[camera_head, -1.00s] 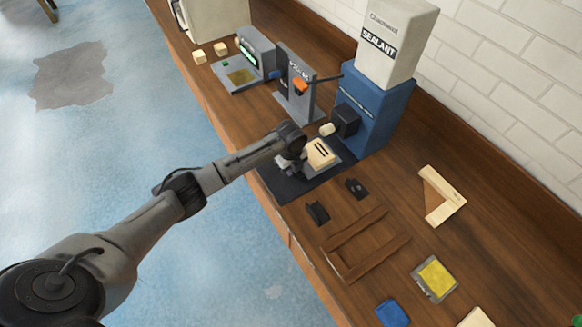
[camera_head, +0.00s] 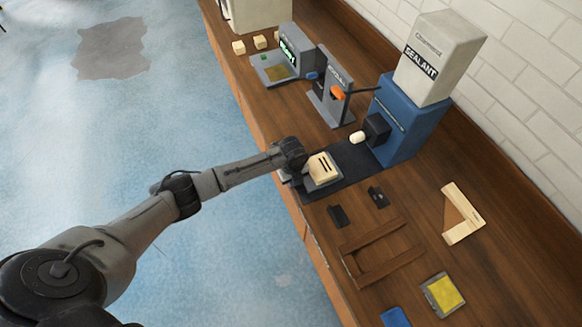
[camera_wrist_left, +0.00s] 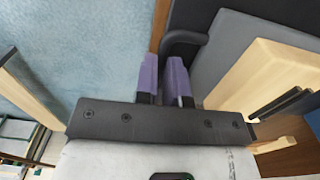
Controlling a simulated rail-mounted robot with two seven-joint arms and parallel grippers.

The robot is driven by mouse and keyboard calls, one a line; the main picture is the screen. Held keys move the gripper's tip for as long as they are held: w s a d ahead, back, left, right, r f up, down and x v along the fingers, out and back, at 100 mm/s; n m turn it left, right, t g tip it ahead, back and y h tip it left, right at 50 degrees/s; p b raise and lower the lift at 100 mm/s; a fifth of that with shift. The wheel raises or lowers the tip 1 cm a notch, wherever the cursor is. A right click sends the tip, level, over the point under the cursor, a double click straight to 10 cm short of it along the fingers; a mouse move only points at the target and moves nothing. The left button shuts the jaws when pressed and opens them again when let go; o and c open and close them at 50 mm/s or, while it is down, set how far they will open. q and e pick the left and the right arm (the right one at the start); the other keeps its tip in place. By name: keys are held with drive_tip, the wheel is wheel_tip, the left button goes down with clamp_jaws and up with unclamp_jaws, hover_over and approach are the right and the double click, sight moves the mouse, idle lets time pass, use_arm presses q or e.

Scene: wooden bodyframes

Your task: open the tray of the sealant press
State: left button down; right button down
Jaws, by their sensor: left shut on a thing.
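The sealant press (camera_head: 408,120) is a blue machine with a white SEALANT box (camera_head: 440,58) on top, standing at the back of the bench. Its dark base (camera_head: 352,162) runs toward the bench's front edge. The grey tray (camera_head: 325,185) is at the front end of that base, out from under the press head, and carries a pale wooden block (camera_head: 322,168) with dark slots. My left gripper (camera_head: 288,172) is at the tray's front side. In the wrist view its purple fingers (camera_wrist_left: 165,80) are close together at the tray's dark handle (camera_wrist_left: 186,42); the gripped part is mostly hidden.
Grey machines (camera_head: 330,95) stand farther along the bench. Near the press lie small dark parts (camera_head: 337,216), a brown wooden frame (camera_head: 385,255), a pale corner piece (camera_head: 462,212) and a yellow-topped pad (camera_head: 443,294). The floor in front is clear.

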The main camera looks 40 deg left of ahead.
use_arm(q)
drive_tip(key=shift+s, duration=0.1)
drive_tip(key=c, duration=1.2)
unclamp_jaws()
drive_tip(key=shift+r, duration=0.2)
wheel_tip(320, 180, up, 14)
drive_tip(key=shift+f, duration=0.25)
